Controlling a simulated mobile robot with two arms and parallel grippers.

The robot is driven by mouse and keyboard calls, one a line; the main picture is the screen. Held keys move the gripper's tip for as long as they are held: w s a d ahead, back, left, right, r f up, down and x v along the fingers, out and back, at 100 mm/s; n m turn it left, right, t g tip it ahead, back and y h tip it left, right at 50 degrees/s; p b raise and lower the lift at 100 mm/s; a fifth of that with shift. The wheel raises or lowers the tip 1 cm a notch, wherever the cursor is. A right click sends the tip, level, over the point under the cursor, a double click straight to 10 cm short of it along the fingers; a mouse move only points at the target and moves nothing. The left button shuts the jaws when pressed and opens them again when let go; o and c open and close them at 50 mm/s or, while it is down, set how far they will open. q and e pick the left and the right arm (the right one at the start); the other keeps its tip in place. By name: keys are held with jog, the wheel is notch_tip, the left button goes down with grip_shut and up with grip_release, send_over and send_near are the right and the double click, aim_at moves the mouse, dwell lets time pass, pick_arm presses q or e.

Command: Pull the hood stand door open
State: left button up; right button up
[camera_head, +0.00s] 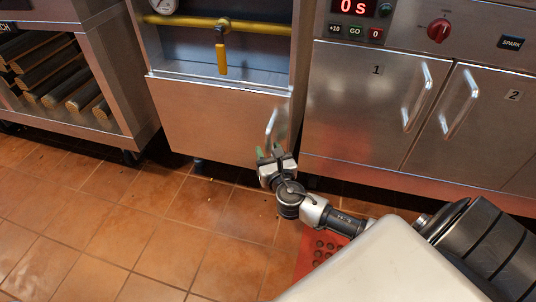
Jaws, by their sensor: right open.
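The steel door (205,118) I take for the hood stand door is the low front panel of the middle cabinet. It looks shut. Its short vertical handle (271,124) is near its right edge. My right gripper (268,151) is open and empty, with greenish fingertips pointing up toward the handle. It shows just below the handle in the picture; whether it touches the door, I cannot tell. My left gripper is not in view.
To the right is a steel unit with doors marked 1 (365,95) and 2 (490,135). A yellow gas pipe (190,22) runs above the door. The tiled floor (130,225) in front is clear.

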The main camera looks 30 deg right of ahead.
jog(key=shift+w+d, duration=0.1)
jog(key=shift+w, duration=0.2)
grip_shut()
